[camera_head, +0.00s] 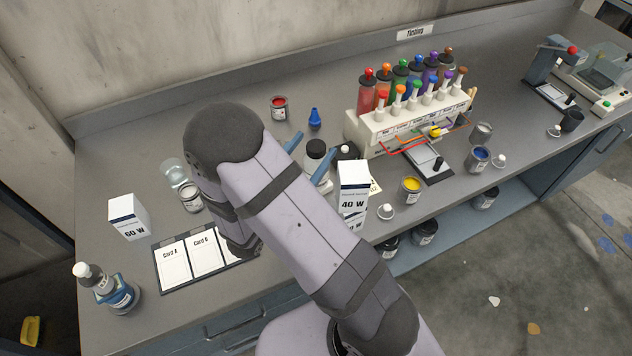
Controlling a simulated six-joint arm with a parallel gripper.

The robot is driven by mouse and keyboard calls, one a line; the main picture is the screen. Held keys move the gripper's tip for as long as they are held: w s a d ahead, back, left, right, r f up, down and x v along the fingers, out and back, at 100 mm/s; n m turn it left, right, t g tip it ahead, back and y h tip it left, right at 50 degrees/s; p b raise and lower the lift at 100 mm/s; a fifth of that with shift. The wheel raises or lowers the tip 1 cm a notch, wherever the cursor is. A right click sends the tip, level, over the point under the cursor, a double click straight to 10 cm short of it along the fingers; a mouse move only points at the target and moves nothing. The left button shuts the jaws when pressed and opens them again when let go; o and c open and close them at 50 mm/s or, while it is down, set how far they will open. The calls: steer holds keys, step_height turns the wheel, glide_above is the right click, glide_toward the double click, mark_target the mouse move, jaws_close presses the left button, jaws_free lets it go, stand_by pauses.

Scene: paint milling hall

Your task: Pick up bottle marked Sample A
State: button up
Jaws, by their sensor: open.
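A small bottle (316,158) with a dark cap and pale body stands on the bench behind my arm. Its label is too small to read, so I cannot tell whether it is marked Sample A. My gripper (317,143) is open, with one blue finger on each side of this bottle in the picture. I cannot tell whether the fingers touch it. My forearm hides the rest of the gripper and part of the bench.
White 60 W (128,217) and 40 W (353,186) boxes stand left and right of my arm. The card tray (166,270) lies at the front. A rack of colored bottles (376,132) and paint cans (410,189) are right. The back left bench is clear.

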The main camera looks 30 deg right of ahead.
mark_target(312, 156)
steer(key=f, duration=0.1)
steer(key=f+n, duration=0.1)
steer(key=f, duration=0.1)
steer(key=shift+w+a+f, duration=0.15)
steer(key=shift+w+a, duration=0.05)
steer(key=shift+w+d+g, duration=0.1)
steer(key=shift+d+g, duration=0.2)
steer(key=shift+d, duration=0.05)
steer(key=shift+p+x, duration=0.35)
steer(key=shift+x, duration=0.45)
steer(key=shift+w+d+p, duration=0.35)
steer(key=shift+d+p, duration=0.05)
steer(key=shift+p, duration=0.1)
steer(key=shift+p+x, duration=0.95)
steer(key=shift+x, duration=1.05)
steer(key=shift+w+a, duration=0.1)
steer(key=c, duration=1.5)
steer(key=shift+o, duration=0.2)
